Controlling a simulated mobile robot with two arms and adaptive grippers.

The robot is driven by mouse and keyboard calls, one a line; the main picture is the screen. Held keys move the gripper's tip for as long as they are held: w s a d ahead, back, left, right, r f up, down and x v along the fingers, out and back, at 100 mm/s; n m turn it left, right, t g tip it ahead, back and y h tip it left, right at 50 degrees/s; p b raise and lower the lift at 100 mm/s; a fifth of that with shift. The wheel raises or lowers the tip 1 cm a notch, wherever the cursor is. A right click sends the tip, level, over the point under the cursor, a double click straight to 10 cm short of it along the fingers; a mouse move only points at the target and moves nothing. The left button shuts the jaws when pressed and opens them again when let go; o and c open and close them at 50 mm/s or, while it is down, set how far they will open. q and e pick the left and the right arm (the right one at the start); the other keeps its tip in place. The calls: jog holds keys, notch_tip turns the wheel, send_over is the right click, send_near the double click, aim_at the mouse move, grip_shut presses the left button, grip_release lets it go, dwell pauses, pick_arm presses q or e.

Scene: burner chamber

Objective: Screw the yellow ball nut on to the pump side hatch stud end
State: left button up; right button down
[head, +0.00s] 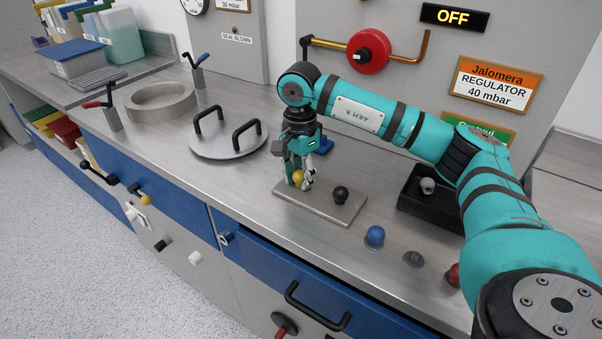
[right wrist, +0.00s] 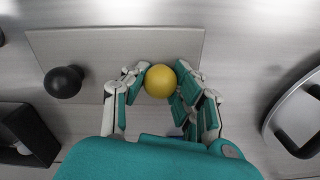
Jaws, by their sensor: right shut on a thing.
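The yellow ball nut (head: 298,177) is between the fingers of my right gripper (head: 300,178), just over or on the left part of a flat grey plate (head: 325,207). The right wrist view shows the yellow ball (right wrist: 160,81) between the fingertips of the gripper (right wrist: 160,82), near the edge of the plate (right wrist: 110,48). The gripper is shut on it. Whether the ball touches the plate is hard to tell. I cannot tell which part is the pump side hatch stud end. My left gripper is not in view.
A black ball (head: 340,194) stands on the plate. A blue ball (head: 375,235) and a black bin (head: 413,194) are to the right. A round lid with two handles (head: 229,149), a metal ring (head: 160,101) and a red-handled post (head: 112,116) are to the left.

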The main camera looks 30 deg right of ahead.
jog(key=shift+s+f+m, duration=0.15)
jog(key=shift+f+m, duration=0.2)
jog(key=shift+m, duration=0.15)
jog(key=m, duration=0.2)
jog(key=shift+r+m+p, duration=0.1)
jog(key=shift+m+p, duration=0.2)
jog(key=shift+m, duration=0.1)
jog(key=m, duration=0.3)
jog(key=shift+p, duration=0.35)
jog(key=m, duration=0.3)
jog(key=shift+a+m+p, duration=0.1)
jog(key=shift+m+p, duration=0.2)
jog(key=shift+m, duration=1.1)
